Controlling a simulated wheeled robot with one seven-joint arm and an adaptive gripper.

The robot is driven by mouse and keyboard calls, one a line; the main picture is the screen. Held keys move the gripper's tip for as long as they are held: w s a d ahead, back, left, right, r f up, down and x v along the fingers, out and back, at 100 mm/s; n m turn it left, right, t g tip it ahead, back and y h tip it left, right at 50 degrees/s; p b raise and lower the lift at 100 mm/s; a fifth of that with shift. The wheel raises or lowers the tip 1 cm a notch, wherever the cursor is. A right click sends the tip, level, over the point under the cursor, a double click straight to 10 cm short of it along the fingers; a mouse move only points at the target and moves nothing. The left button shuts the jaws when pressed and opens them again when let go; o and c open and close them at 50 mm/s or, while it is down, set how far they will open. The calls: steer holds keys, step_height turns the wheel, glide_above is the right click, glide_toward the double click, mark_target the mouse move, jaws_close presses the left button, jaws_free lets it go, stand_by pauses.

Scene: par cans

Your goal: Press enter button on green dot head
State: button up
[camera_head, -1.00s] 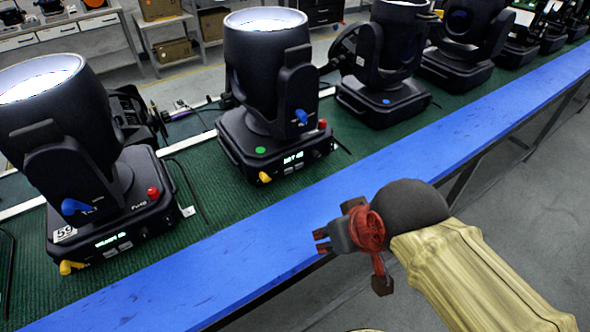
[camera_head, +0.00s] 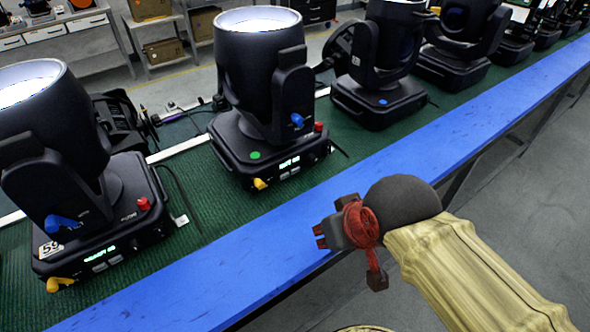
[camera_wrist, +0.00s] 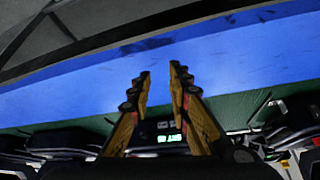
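The green dot head (camera_head: 262,110) is a black stage light standing upright on the green mat, with a green dot (camera_head: 255,155) on its base. Its front panel has a small lit display (camera_head: 289,162) and small buttons (camera_head: 289,173) beneath it; their labels are too small to read. My gripper (camera_head: 319,237) is in front of and below this panel, near the blue table edge, apart from the head. In the wrist view my gripper (camera_wrist: 160,70) has a narrow empty gap between its fingertips. A lit green display (camera_wrist: 169,138) shows between the fingers; its head cannot be identified there.
Another head (camera_head: 95,200) with blue, red and yellow knobs stands at the left. A blue-dot head (camera_head: 380,100) stands to the right, with several more beyond. The blue table edge (camera_head: 400,165) runs diagonally in front. Grey floor (camera_head: 510,230) is open at right.

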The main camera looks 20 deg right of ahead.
jaws_close()
stand_by(1.2)
